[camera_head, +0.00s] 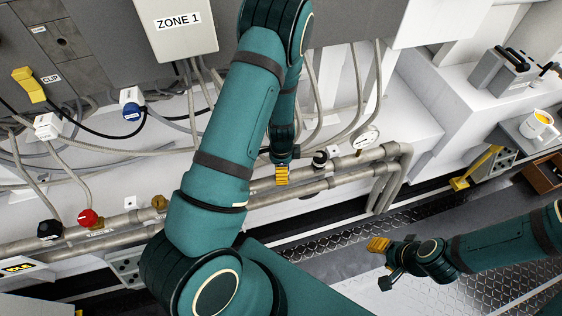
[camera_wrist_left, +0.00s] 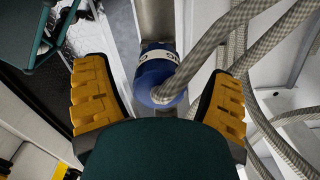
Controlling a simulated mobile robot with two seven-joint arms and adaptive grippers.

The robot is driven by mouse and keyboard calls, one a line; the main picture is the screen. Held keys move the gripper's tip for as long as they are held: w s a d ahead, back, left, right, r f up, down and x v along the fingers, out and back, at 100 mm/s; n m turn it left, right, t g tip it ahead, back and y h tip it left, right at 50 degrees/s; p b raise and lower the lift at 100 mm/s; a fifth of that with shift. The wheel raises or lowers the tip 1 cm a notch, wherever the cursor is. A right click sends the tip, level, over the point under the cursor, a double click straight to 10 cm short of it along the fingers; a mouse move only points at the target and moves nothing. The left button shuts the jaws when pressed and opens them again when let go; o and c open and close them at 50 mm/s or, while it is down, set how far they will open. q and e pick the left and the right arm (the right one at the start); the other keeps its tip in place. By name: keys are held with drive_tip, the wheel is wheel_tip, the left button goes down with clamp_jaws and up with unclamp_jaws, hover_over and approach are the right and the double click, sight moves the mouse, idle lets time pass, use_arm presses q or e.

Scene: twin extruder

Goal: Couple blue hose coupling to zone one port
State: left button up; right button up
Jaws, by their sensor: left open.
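The blue hose coupling (camera_wrist_left: 158,75) sits at the end of a metal pipe in the left wrist view, with a braided hose running from it. My left gripper (camera_wrist_left: 160,105) is open, with its yellow fingers on either side of the coupling, and does not visibly grip it. In the head view my left gripper (camera_head: 281,175) is over the pipes, and I cannot make out the coupling there. A grey box labelled ZONE 1 (camera_head: 178,22) is at the top; I cannot make out its port. My right gripper (camera_head: 381,262) is open and empty at the lower right.
Grey hoses (camera_head: 355,100) hang around my left arm. Grey pipes (camera_head: 330,178) with a gauge (camera_head: 366,139) run along the wall. A red knob (camera_head: 88,218) and a blue round fitting (camera_head: 131,112) are at the left. A mug (camera_head: 537,124) stands at the right.

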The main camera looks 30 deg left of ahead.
use_arm(q)
drive_tip(key=shift+f, duration=0.3)
drive_tip(key=shift+c, duration=0.3)
drive_tip(key=c, duration=1.3)
drive_tip(key=shift+c, duration=0.2)
drive_tip(key=shift+r, duration=0.1)
drive_tip(key=shift+r+p, duration=1.55)
drive_tip(key=shift+r, duration=0.45)
drive_tip(key=shift+r+p, duration=1.5)
drive_tip(key=shift+r, duration=0.5)
